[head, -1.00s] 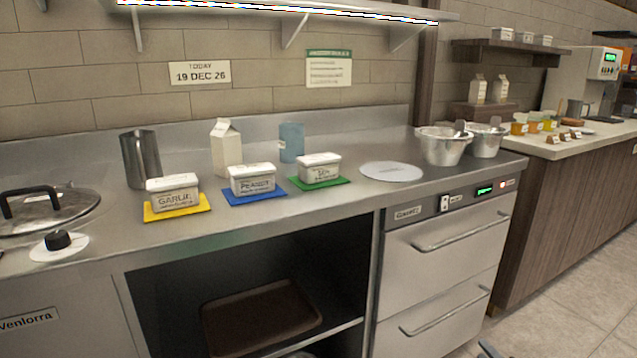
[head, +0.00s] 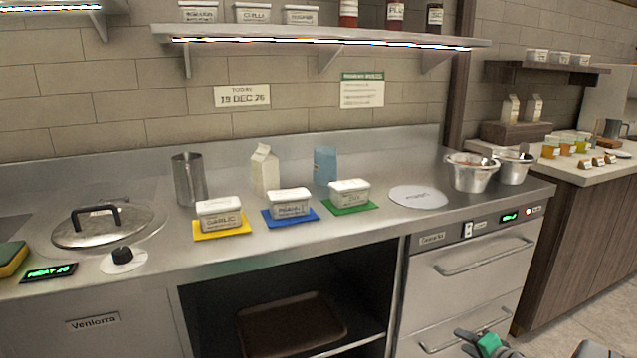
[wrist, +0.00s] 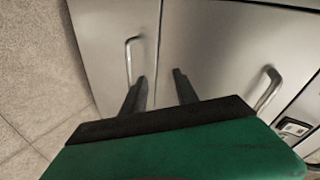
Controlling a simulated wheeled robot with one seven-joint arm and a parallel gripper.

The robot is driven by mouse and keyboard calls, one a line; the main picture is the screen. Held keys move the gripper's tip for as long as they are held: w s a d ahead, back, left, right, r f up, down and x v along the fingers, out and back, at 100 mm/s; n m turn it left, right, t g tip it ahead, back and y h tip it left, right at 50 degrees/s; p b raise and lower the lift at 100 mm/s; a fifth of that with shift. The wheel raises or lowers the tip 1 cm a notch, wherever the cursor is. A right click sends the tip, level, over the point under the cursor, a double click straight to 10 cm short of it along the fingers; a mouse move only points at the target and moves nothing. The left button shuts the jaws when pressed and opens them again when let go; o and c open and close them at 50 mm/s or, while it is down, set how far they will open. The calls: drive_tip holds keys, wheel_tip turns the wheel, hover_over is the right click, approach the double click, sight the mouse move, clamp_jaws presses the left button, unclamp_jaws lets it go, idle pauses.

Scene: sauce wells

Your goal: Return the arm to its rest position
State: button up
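My gripper (wrist: 159,76) shows in the wrist view with its two dark fingers apart and nothing between them. The steel drawer fronts (wrist: 205,55) with bar handles lie beyond the fingers. In the head view, part of my gripper (head: 478,343), dark with a green patch, shows at the bottom right, in front of the lower drawer. It is below the counter top and apart from the containers there. Most of my arm is out of view.
The steel counter (head: 300,239) holds a garlic tub (head: 219,213), two more labelled tubs, a lidded pan (head: 102,228) and two metal pots (head: 471,173). An open bay (head: 230,290) holds a brown tray (head: 290,325). Free floor (head: 575,320) lies at the right.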

drive_tip(key=s+a+r+n+g+p, duration=0.25)
drive_tip(key=a+r+p, duration=0.35)
drive_tip(key=a+r, duration=0.45)
drive_tip(key=s+a+r+n+g+p, duration=0.2)
drive_tip(key=a+r+n+g+p, duration=0.15)
drive_tip(key=a+r+p, duration=0.7)
drive_tip(key=s+a+r+n+g+h+p, duration=0.1)
drive_tip(key=s+a+r+n+p, duration=0.1)
drive_tip(key=s+r, duration=0.7)
drive_tip(key=s+a+r+n+g+h+p, duration=0.1)
drive_tip(key=s+a+r+n+g+p, duration=0.1)
drive_tip(key=s+a+r+p, duration=0.3)
drive_tip(key=s+r+n+p, duration=0.1)
drive_tip(key=s+r, duration=0.3)
drive_tip(key=s, duration=0.4)
drive_tip(key=shift+s+r+n+h, duration=0.2)
drive_tip(key=shift+s+n+h, duration=0.1)
drive_tip(key=shift+s, duration=0.05)
drive_tip(key=shift+c, duration=0.2)
